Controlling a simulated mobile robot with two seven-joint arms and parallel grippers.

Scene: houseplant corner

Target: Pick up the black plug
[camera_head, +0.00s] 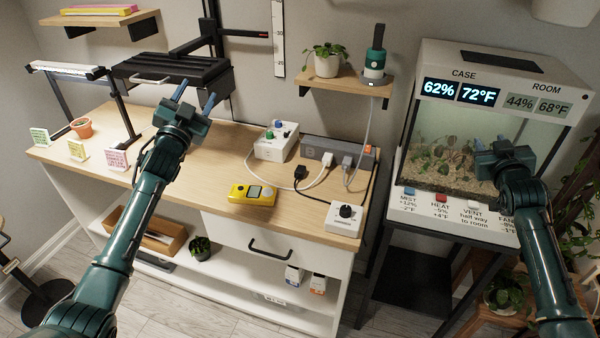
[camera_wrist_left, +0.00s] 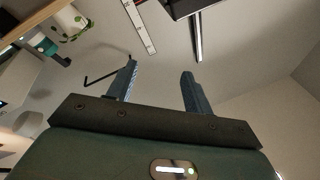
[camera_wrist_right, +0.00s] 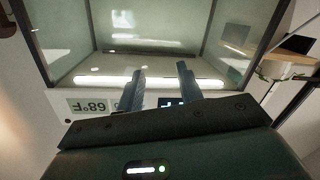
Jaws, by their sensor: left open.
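The black plug (camera_head: 300,172) lies on the wooden tabletop (camera_head: 225,150), in front of the grey power strip (camera_head: 318,150). A dark cord runs from it toward the white box with a black knob (camera_head: 345,217). My left gripper (camera_head: 195,97) is open and empty, raised over the left part of the table, well left of the plug. Its spread fingers also show in the left wrist view (camera_wrist_left: 160,88). My right gripper (camera_head: 490,142) is open and empty in front of the glass case, far right of the plug. Neither wrist view shows the plug.
A white plug (camera_head: 327,160) and a grey plug (camera_head: 346,163) are at the strip. A white box with coloured knobs (camera_head: 276,141) and a yellow meter (camera_head: 252,194) stand nearby. A shelf (camera_head: 345,82) overhangs behind. The glass case (camera_head: 450,150) stands right.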

